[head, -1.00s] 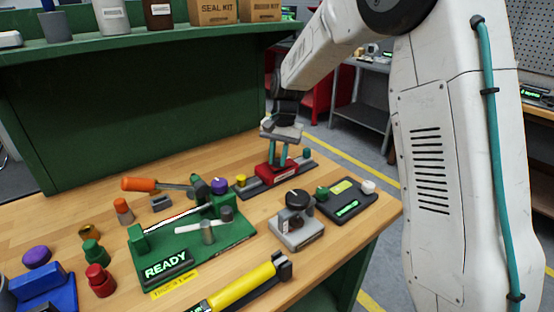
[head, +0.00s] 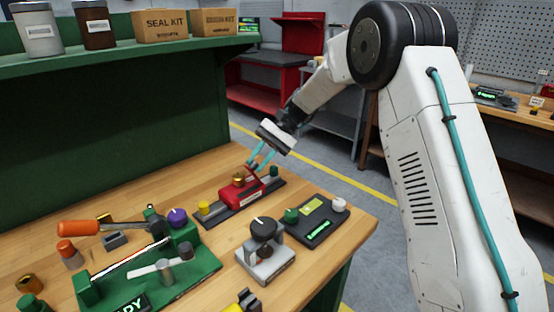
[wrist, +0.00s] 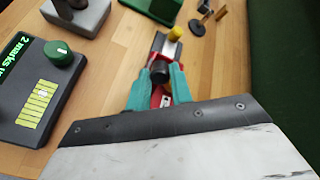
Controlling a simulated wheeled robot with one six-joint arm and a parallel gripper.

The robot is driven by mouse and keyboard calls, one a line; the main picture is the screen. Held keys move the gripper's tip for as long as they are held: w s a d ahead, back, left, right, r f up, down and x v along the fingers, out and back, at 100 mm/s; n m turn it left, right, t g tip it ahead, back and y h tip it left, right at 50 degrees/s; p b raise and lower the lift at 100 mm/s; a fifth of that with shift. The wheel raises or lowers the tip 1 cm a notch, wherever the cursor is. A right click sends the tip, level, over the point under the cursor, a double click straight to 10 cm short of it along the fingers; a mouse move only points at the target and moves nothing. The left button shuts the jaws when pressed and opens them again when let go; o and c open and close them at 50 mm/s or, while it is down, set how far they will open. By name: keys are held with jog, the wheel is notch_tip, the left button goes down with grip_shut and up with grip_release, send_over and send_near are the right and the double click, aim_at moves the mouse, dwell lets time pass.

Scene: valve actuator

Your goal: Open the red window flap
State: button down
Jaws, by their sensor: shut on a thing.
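The red window unit (head: 238,194) sits on a dark rail on the wooden bench. Its red flap (head: 254,179) stands raised at a tilt, and a brass-coloured round part (head: 239,178) shows beside it. My gripper (head: 257,163) comes down from the upper right, its teal fingers shut on the upper edge of the flap. In the wrist view, the teal fingers (wrist: 156,92) close around red material, with a dark round part between them. The exact contact is partly hidden by the fingers.
A yellow knob (head: 204,208) and a green knob (head: 273,171) stand at the rail's ends. A grey block with a black knob (head: 263,229) and a dark panel (head: 318,225) lie nearer. A green fixture (head: 150,275) is at front left. The shelf stands behind.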

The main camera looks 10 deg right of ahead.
jog(key=d, duration=0.1)
jog(key=w+d+f, duration=0.1)
jog(key=d, duration=0.1)
jog(key=w+d+f, duration=0.1)
jog(key=shift+w+d+f, duration=0.1)
jog(key=shift+w+d, duration=0.05)
jog(key=shift+w, duration=0.05)
dwell(0.5)
jog(key=c, duration=1.3)
grip_release()
jog(key=shift+s, duration=0.1)
jog(key=shift+o, duration=0.2)
jog(key=shift+r, duration=0.35)
jog(key=v, duration=0.7)
jog(key=shift+w+d, duration=0.2)
jog(key=shift+w, duration=0.05)
jog(key=shift+r, duration=0.15)
